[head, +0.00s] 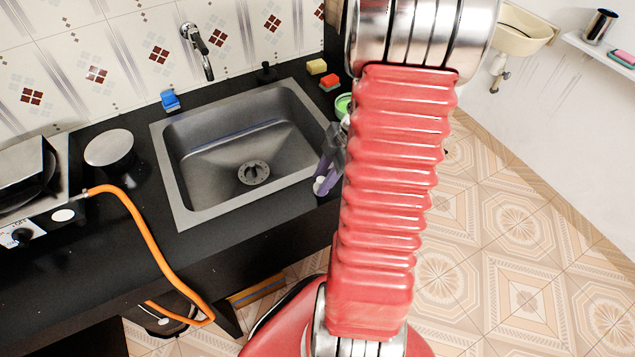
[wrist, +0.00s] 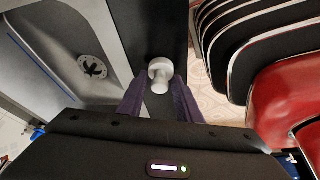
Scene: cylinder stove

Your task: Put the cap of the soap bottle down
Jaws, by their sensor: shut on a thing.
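My gripper (wrist: 160,91) has two purple fingers and is shut on a small white cap (wrist: 160,70) with a round top and a narrower stem. In the wrist view the cap sits between the fingertips over the dark counter strip beside the sink. In the head view my gripper (head: 330,163) is partly hidden behind my red arm, at the right side of the sink. The white cap (head: 320,186) shows at its lower end; I cannot tell whether it touches the counter. I cannot make out the soap bottle for certain.
The sink (head: 235,150) lies left of my gripper. A green round item (head: 343,104), sponges (head: 317,67) and a blue item (head: 170,100) stand around it. The black counter (head: 110,210) ends at the right, with tiled floor (head: 520,230) beyond. An orange hose (head: 150,245) hangs over the front edge.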

